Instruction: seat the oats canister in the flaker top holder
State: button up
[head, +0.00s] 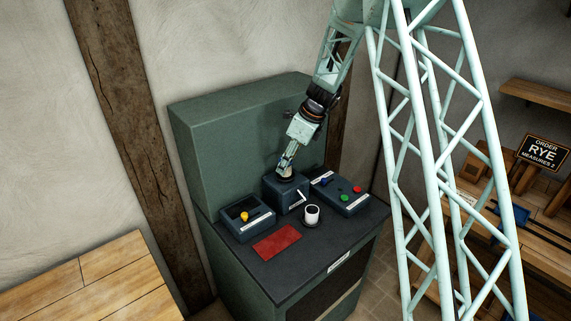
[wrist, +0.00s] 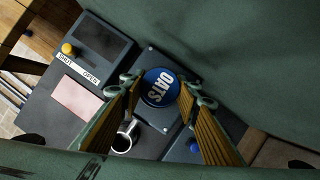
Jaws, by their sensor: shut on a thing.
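The oats canister (wrist: 159,87) shows its round blue lid, lettered OATS, between my fingers in the wrist view. My gripper (wrist: 162,84) is shut on it, one finger on each side. In the head view my gripper (head: 286,174) points down at the top of the dark middle box (head: 281,190), the flaker's top holder. The box's flat top also shows around the lid in the wrist view (wrist: 152,58). The canister's body is mostly hidden, so I cannot tell how deep it sits in the holder.
Left of the holder is a box with a yellow knob (head: 244,215); right is a button panel (head: 345,198). A white cup (head: 312,214) and a red pad (head: 276,242) lie in front. The green cabinet back (head: 235,125) rises close behind. An order sign (head: 543,150) reads RYE.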

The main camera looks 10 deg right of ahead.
jog(key=shift+f, duration=0.4)
jog(key=o, duration=0.7)
jog(key=shift+o, duration=0.2)
jog(key=shift+r, duration=0.1)
jog(key=p+v, duration=0.6)
jog(key=v, duration=0.5)
dwell(1.1)
dwell(0.6)
